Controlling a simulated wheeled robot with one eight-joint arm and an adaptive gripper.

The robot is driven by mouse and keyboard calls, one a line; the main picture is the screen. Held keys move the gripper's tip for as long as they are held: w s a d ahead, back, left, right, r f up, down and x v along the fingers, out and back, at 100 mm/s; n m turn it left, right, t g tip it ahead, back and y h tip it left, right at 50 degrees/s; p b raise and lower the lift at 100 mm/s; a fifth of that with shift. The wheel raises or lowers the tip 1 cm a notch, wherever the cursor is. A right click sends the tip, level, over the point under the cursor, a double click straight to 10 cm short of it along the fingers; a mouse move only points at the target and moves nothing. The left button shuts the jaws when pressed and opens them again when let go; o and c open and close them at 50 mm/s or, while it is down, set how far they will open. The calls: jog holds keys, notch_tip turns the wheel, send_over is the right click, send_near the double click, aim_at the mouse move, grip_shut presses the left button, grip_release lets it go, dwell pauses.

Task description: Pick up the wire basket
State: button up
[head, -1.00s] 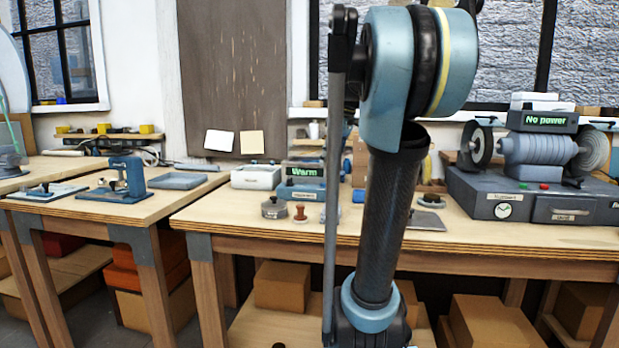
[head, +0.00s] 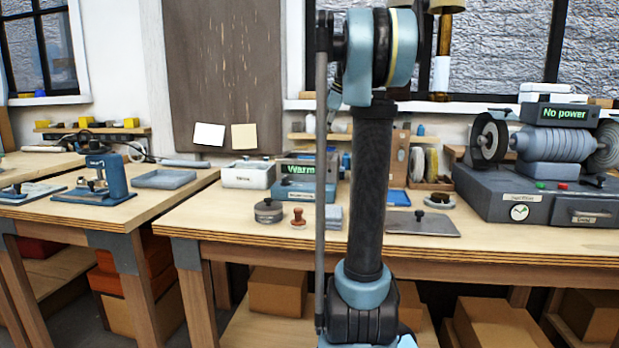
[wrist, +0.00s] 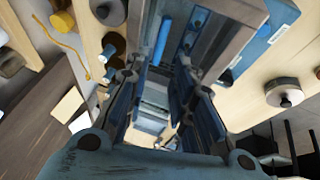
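I cannot make out a wire basket in either view. In the wrist view my gripper (wrist: 160,85) has its two fingers apart, with nothing clearly held between them. Bench items show beyond the fingers, too cluttered to name surely. In the head view my arm stands upright across the middle and hides part of the workbench (head: 240,222) behind it. My gripper cannot be made out in the head view.
A grey machine marked "No power" (head: 510,193) stands on the bench at right. A white box (head: 248,176), a "Warm" unit (head: 300,190), a round grey tin (head: 268,211) and a flat grey plate (head: 425,223) lie nearer the middle.

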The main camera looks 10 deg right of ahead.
aim_at(311, 155)
jog(key=x, duration=1.1)
jog(key=shift+w+a+f, duration=0.15)
jog(key=shift+a+f, duration=0.15)
jog(key=shift+f, duration=0.1)
jog(key=shift+f, duration=0.25)
dwell(0.3)
grip_shut()
